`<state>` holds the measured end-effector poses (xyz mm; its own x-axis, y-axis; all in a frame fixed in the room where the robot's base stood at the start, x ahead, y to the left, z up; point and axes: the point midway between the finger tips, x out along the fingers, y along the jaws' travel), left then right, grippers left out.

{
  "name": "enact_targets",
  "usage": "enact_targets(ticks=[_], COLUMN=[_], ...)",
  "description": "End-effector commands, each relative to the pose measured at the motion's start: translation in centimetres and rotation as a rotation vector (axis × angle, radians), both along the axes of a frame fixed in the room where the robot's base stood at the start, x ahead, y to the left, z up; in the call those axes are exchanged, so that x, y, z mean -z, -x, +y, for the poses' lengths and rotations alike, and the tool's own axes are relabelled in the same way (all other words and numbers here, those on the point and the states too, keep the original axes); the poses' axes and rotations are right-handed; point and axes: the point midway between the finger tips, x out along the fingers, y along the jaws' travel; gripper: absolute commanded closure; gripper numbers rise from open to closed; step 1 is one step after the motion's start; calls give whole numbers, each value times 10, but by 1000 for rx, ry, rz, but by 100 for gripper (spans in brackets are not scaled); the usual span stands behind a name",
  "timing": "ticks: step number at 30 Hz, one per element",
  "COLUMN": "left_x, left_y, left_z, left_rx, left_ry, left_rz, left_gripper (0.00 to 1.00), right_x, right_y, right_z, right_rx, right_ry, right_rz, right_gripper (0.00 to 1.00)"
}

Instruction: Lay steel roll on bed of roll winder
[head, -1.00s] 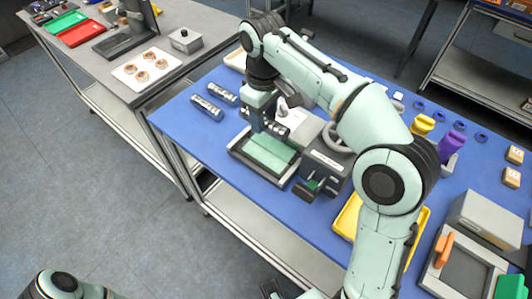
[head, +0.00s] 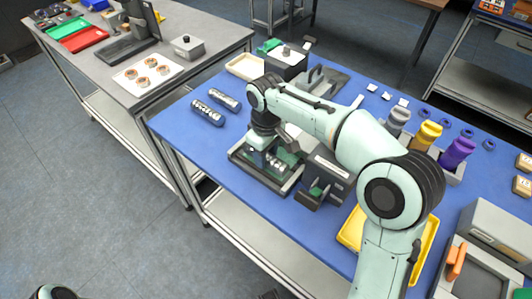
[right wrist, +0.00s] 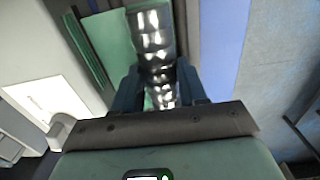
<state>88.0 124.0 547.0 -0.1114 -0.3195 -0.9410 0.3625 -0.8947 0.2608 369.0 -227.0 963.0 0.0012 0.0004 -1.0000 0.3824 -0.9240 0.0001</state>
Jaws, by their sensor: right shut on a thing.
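My right gripper (head: 268,148) is low over the roll winder's bed, shut on a shiny segmented steel roll (head: 275,160). The roll also shows between the fingers in the right wrist view (right wrist: 153,40). The bed is a green pad (head: 289,157) in a dark-rimmed tray, partly hidden by my arm and the roll. The roll is over or on the pad; I cannot tell if it touches. The winder's grey housing (head: 328,174) stands right of the bed. The green pad shows left of the roll in the right wrist view (right wrist: 108,38). My left gripper is not in view.
Two more steel rolls (head: 207,112) (head: 224,99) lie on the blue table left of the winder. A yellow tray (head: 350,232) is to the right. Grey, yellow and purple bottles (head: 428,134) stand farther right. A grey side table (head: 200,62) is at the left.

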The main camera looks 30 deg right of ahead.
Motion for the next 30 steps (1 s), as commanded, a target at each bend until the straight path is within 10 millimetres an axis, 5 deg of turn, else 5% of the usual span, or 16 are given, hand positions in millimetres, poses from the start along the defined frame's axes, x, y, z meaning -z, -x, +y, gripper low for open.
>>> enact_targets(ticks=[5, 6, 9, 20, 30], left_x=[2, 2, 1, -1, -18], left_y=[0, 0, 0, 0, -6], left_z=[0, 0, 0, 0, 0], left_rx=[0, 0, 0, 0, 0], left_ry=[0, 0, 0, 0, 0], left_rz=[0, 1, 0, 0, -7], left_gripper=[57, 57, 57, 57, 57], right_x=[3, 4, 3, -4, -71], right_y=[0, 0, 0, 0, -1], right_z=[0, 0, 0, 0, 1], right_rx=[0, 0, 0, -1, -1], right_ry=[0, 0, 0, 0, -1], right_rz=[-1, 1, 1, -1, -4], right_gripper=[100, 55, 32, 32, 32])
